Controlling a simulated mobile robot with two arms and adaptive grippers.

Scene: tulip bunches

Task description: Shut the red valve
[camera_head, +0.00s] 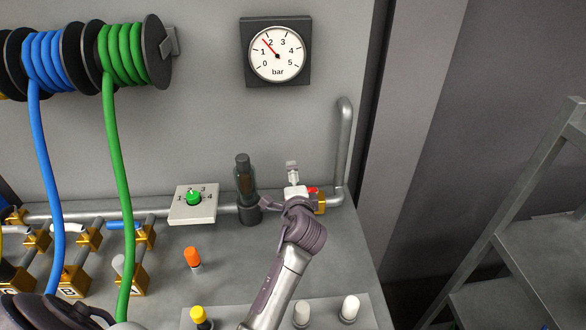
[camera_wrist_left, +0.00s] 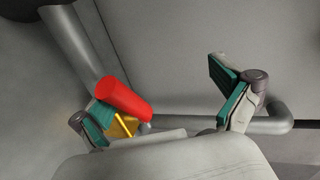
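The red valve's handle (camera_head: 313,190) shows as a small red patch above a brass body (camera_head: 320,204) on the pipe, right of centre in the head view. My left gripper (camera_head: 291,195) is at the valve and covers much of it. In the left wrist view, the red handle (camera_wrist_left: 124,101) and the brass body (camera_wrist_left: 123,126) lie close to the left finger. The two fingers with green pads stand wide apart, and the handle is not clamped between them. Whether the left finger touches the handle I cannot tell. My right gripper is not in view.
A pressure gauge (camera_head: 277,54) on the wall points between 1 and 2 bar. Left of my gripper stand a dark filter unit (camera_head: 245,185) and a plate with a green knob (camera_head: 193,198). A pipe (camera_head: 344,140) rises right of the valve. Hoses hang at the left.

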